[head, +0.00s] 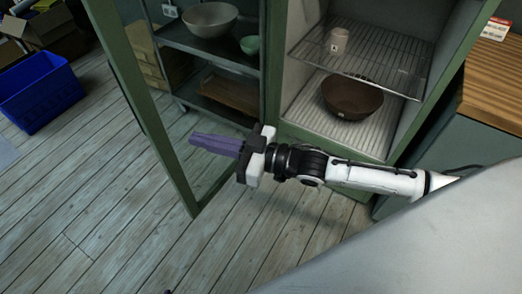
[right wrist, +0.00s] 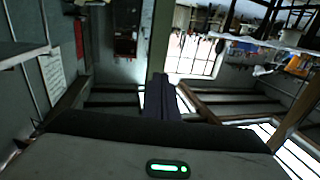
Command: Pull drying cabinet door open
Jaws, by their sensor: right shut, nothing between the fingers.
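The drying cabinet (head: 392,140) stands at the upper right with its green frame and pale interior in plain sight. Its green-framed glazed door (head: 145,100) stands open, swung out to the left. My right gripper (head: 192,139) has purple fingers shut together with nothing between them. Its arm comes from the right across the cabinet front, and the fingers overlap the door's pane, pointing left towards its outer upright. I cannot tell whether they touch the door. The shut fingers also show in the right wrist view (right wrist: 163,80). My left gripper is not in view.
Inside the cabinet are a wire shelf (head: 385,72) with a pale cup (head: 338,40) and a brown bowl (head: 352,98) below. A dark rack (head: 185,38) with bowls shows behind the door. A blue crate (head: 40,95) stands left. The plank floor (head: 95,195) is clear.

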